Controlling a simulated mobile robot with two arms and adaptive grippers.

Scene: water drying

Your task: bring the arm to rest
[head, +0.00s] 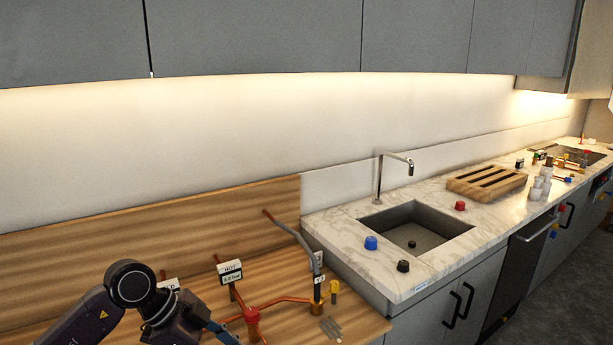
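My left arm comes in at the bottom left, dark grey. What looks like the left gripper (217,328) is at its lower right end, close to the copper pipes (275,303) on the wooden worktop (345,308). I cannot tell whether it is open or shut, or whether it touches a pipe. Its lower part is cut off by the picture's bottom edge. My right gripper is not in view.
A label reading HOT (231,271) and a red valve cap (252,315) stand beside the arm. A grey pipe (303,245) rises behind. The sink (415,228), tap (379,178) and wooden rack (487,183) are to the right. Cabinets (255,38) hang above.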

